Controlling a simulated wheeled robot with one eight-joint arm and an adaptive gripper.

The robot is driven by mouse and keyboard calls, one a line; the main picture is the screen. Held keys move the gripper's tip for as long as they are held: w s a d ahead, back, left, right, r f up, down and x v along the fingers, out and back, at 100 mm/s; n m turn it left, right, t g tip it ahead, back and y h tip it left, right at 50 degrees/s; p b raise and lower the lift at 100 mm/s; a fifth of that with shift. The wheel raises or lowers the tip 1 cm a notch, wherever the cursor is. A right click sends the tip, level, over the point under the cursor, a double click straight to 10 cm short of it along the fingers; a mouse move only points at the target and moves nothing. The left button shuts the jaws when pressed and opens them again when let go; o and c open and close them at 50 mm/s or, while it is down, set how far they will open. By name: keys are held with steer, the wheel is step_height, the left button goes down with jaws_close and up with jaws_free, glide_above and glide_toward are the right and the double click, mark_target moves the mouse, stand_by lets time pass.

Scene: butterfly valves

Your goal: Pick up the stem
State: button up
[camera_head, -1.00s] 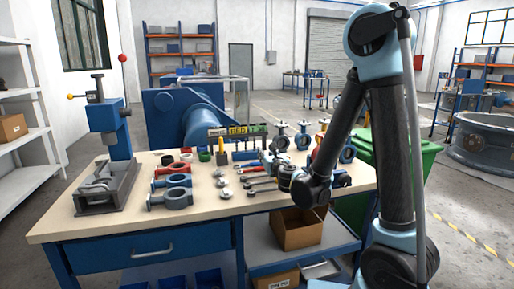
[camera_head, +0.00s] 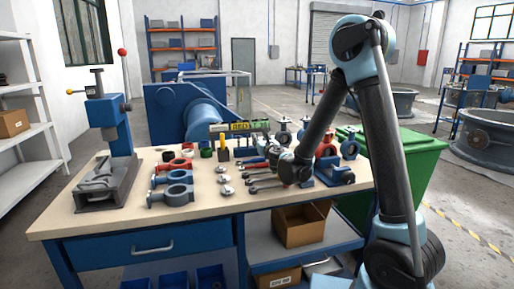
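My gripper (camera_head: 290,169) is a dark shape at the end of my arm, over the right half of the workbench (camera_head: 109,217). It is small and seen from behind, so its fingers and anything between them cannot be made out. I cannot single out the stem with certainty. Several thin upright pieces stand near a small sign rack (camera_head: 250,127) at the back middle of the bench, left of my gripper. My gripper and forearm hide part of the bench behind them.
Blue valve bodies (camera_head: 177,195), a red one (camera_head: 171,165) and several wrenches (camera_head: 262,186) lie on the bench. A blue press (camera_head: 107,112) stands at the left end. A blue vise-like block (camera_head: 335,173) is just right of my gripper. A green bin (camera_head: 418,170) stands right of the bench.

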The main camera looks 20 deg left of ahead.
steer(key=shift+x, duration=2.6)
steer(key=shift+s+a+r, duration=0.15)
jaws_close()
